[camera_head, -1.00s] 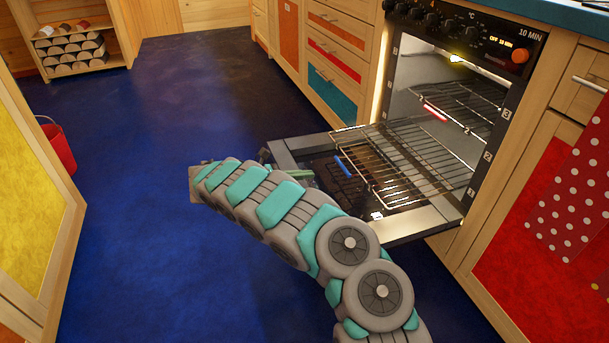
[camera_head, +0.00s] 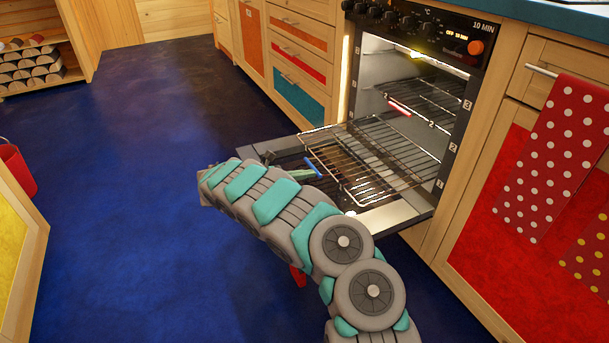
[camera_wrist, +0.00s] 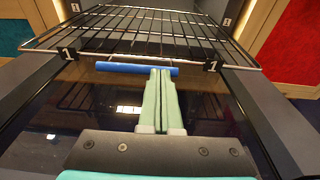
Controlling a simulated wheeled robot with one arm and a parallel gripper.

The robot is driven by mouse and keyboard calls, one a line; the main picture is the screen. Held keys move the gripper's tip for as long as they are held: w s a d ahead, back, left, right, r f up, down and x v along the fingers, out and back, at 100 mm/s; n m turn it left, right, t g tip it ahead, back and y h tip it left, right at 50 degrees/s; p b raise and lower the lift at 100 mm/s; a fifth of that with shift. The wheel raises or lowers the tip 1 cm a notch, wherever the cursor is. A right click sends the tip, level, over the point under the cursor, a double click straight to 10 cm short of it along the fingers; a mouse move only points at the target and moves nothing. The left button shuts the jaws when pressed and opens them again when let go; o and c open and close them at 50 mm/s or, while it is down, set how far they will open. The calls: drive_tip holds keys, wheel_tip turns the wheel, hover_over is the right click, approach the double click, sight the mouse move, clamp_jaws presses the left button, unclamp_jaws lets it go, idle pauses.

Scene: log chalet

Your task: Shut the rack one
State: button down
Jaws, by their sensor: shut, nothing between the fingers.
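Rack one (camera_head: 372,160) is a wire rack pulled well out of the lit oven, above the lowered oven door (camera_head: 400,214). In the wrist view the rack (camera_wrist: 150,42) carries black "1" tags at its front corners. A blue bar (camera_wrist: 108,67) is on its front edge and also shows in the head view (camera_head: 313,166). In the head view my arm partly hides the gripper (camera_head: 312,174).
A second rack (camera_head: 428,100) with a red bar (camera_head: 399,107) sits higher inside the oven. A dotted red towel (camera_head: 552,150) hangs on the right. A red bucket (camera_head: 15,170) and a log shelf (camera_head: 35,70) are at the left.

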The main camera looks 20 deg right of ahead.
sight(390, 150)
drive_tip(key=shift+d, duration=0.1)
drive_tip(key=d, duration=1.1)
drive_tip(key=w+d, duration=0.1)
drive_tip(key=d, duration=2.2)
drive_tip(key=shift+w+d+b, duration=0.15)
drive_tip(key=shift+d+b, duration=0.15)
drive_tip(key=shift+b, duration=0.05)
drive_tip(key=shift+d, duration=0.1)
drive_tip(key=shift+a+r, duration=0.2)
drive_tip(key=shift+a, duration=0.4)
drive_tip(key=a, duration=0.4)
drive_tip(key=a+r, duration=0.1)
drive_tip(key=a, duration=0.3)
drive_tip(key=a+r, duration=0.1)
drive_tip(key=a, duration=0.4)
drive_tip(key=shift+a+r+p, duration=0.1)
drive_tip(key=shift+r+p, duration=0.05)
drive_tip(key=shift+p, duration=0.15)
